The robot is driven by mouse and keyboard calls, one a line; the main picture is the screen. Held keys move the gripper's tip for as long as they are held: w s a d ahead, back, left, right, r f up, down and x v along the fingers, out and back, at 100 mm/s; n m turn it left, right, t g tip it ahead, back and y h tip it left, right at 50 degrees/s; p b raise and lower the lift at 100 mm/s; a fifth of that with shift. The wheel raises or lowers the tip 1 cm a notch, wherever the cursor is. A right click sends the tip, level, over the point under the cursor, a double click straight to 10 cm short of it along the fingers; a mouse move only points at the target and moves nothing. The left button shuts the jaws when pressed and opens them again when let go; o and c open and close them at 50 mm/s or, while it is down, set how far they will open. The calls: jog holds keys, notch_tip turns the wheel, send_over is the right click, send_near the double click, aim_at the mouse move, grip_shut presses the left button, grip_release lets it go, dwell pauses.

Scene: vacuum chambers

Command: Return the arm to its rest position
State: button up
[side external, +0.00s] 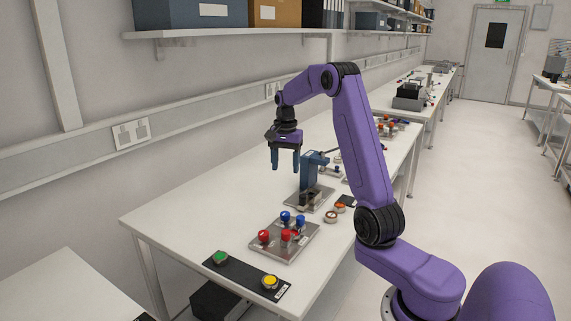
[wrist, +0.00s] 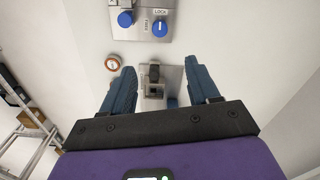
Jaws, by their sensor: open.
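My gripper (side external: 285,167) hangs fingers-down above the table (side external: 190,210), to the left of and above a blue-grey upright device on a metal plate (side external: 310,175). In the wrist view my two blue fingers (wrist: 160,66) are spread apart with nothing held between them. A metal fixture (wrist: 152,91) shows below and between them, apart from the fingers. My arm is raised and bent, reaching over the table from the right. No marker of a rest position is visible.
A metal panel (side external: 268,241) carries red and blue knobs. A black strip (side external: 240,275) with green and yellow buttons lies at the near edge. A round brown-and-white piece (side external: 331,217) sits beside the device. A wall shelf (side external: 230,32) holds boxes above the table.

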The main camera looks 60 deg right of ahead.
jog(key=s+a+r+n, duration=0.15)
jog(key=a+n, duration=0.25)
jog(key=a, duration=0.5)
jog(key=s+a+n, duration=0.3)
jog(key=a+n, duration=0.2)
jog(key=a, duration=0.3)
jog(key=s+a+n, duration=0.2)
jog(key=a+n, duration=0.2)
jog(key=a, duration=0.5)
jog(key=s+a+f+n, duration=0.1)
jog(key=s+a+n, duration=0.2)
jog(key=s+n, duration=0.4)
jog(key=s+a+f+n, duration=0.1)
jog(key=s+n, duration=0.6)
jog(key=s, duration=1)
jog(key=shift+s+a+n, duration=0.25)
jog(key=shift+a+n, duration=0.15)
jog(key=shift+a, duration=0.5)
jog(key=shift+f, duration=0.1)
